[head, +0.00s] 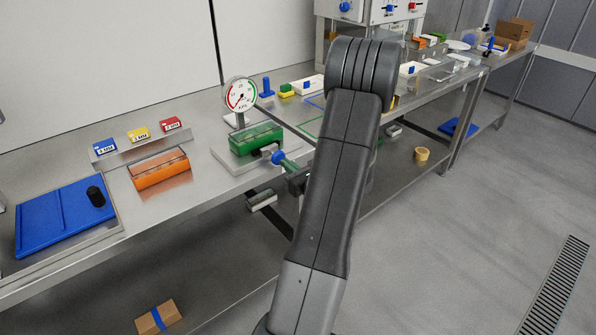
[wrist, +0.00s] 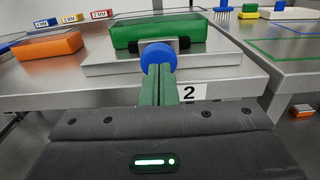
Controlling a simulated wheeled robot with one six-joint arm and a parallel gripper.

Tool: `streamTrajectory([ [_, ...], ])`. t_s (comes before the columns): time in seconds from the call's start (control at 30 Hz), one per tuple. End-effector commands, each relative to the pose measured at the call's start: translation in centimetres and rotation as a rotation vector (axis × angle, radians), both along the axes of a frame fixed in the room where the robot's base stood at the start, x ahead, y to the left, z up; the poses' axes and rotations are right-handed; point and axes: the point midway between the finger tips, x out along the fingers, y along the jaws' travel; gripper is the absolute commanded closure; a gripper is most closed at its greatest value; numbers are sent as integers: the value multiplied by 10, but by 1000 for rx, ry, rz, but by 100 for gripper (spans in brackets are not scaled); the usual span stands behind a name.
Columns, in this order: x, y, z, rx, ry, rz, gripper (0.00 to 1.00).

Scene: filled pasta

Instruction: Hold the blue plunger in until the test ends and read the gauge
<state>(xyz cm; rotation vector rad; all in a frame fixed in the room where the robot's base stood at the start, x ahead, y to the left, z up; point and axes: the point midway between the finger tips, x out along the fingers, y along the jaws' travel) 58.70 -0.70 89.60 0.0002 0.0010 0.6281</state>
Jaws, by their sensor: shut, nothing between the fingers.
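The round blue plunger (head: 278,157) is at the front of the test fixture, which holds a green block (head: 256,138) on a grey base (head: 232,160). In the wrist view the blue plunger (wrist: 158,57) is straight ahead of my gripper (wrist: 158,80). My gripper's green fingers are together with nothing between them, and their tips appear to touch the plunger's front. I cannot tell how far in the plunger is. The dial gauge (head: 240,95) stands behind the block, with red and green scale bands; its needle is too small to read exactly. My gripper also shows in the head view (head: 287,163).
An orange block (head: 159,170), small blue, yellow and red labelled signs (head: 138,134) and a blue tray (head: 62,218) with a black knob are to the left. My arm hides part of the bench to the right.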

Motion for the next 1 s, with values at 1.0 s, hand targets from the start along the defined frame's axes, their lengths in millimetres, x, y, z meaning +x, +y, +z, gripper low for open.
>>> streamTrajectory([
  [1.0, 23, 17, 1, 0, -2, 0, 100],
])
